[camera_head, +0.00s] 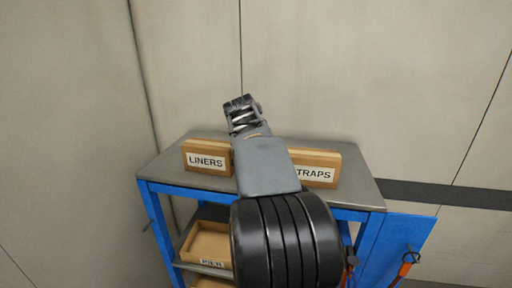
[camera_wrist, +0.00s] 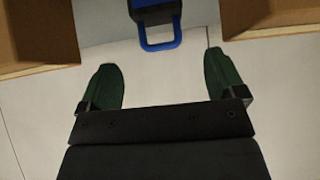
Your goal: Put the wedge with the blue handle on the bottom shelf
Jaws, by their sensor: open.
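In the wrist view, the blue handle (camera_wrist: 160,45) is a loop on a dark body (camera_wrist: 155,15), cut off by the top edge. I take this to be the wedge. It lies at the edge of a grey surface, between two wooden boxes. My gripper (camera_wrist: 164,82) is open and empty, its two green fingertips apart. The handle is ahead of the fingertips, roughly centred between them, and not touching them. In the head view, my arm hides the wedge, and my fingertips cannot be made out.
A blue shelf cart (camera_head: 165,220) with a grey top stands against the wall. A LINERS box (camera_head: 207,158) and a box reading "TRAPS" (camera_head: 317,170) flank my arm on top. Another labelled box (camera_head: 208,243) sits on a lower shelf. A blue panel (camera_head: 400,243) is at the right.

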